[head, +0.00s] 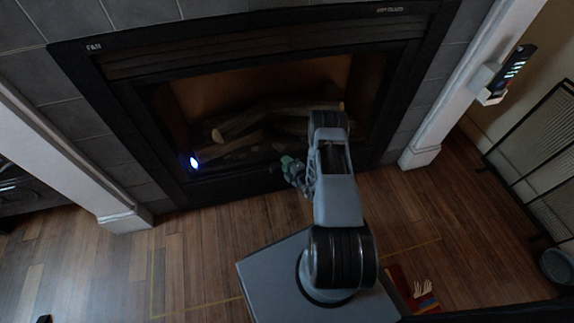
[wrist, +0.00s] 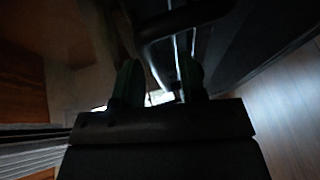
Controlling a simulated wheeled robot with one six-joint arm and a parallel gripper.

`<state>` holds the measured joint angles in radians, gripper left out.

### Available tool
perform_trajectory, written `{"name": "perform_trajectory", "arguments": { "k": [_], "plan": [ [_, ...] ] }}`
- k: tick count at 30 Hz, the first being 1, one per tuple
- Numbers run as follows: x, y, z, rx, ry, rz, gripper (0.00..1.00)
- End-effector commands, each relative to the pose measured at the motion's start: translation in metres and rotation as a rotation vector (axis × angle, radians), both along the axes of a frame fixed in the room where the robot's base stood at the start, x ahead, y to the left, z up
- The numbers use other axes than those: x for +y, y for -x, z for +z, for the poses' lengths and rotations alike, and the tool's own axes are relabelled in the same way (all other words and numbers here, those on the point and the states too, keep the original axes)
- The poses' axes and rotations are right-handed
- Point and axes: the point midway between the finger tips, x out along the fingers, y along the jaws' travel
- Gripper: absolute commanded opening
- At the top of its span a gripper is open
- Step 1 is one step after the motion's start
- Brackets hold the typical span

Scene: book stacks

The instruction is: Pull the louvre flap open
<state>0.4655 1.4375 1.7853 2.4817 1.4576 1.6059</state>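The dark fireplace front stands ahead in the head view. A black lower panel (head: 228,187), which looks like the louvre flap, runs along its base under the opening; it looks closed, though it is too dark to make out slats. My gripper (head: 279,167) is low in front of this panel, close to its upper edge. In the wrist view, my gripper (wrist: 158,74) has its two fingers apart with a bright gap between them. A dark rounded bar (wrist: 185,20), perhaps a handle, lies beyond the fingertips. Contact cannot be told.
Logs (head: 240,122) lie in the fireplace opening, with a bright bluish light (head: 193,162) at its lower left. Slats (head: 250,55) run across the top. White posts flank the fireplace. A black mesh screen (head: 540,150) stands right. Wooden floor (head: 195,245) is clear at left.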

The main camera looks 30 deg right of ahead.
Motion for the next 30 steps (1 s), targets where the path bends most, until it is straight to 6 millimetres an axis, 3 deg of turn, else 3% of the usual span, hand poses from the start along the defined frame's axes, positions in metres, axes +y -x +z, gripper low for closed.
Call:
{"name": "perform_trajectory", "arguments": {
  "k": [7,18,30],
  "plan": [
    [-0.0001,-0.0002,0.0002,0.0,0.0,0.0,0.36],
    [-0.0003,0.0,0.0,0.0,0.001,-0.001,0.0],
    [0.0002,0.0004,-0.0002,0.001,0.001,0.0,0.0]
  ]
}}
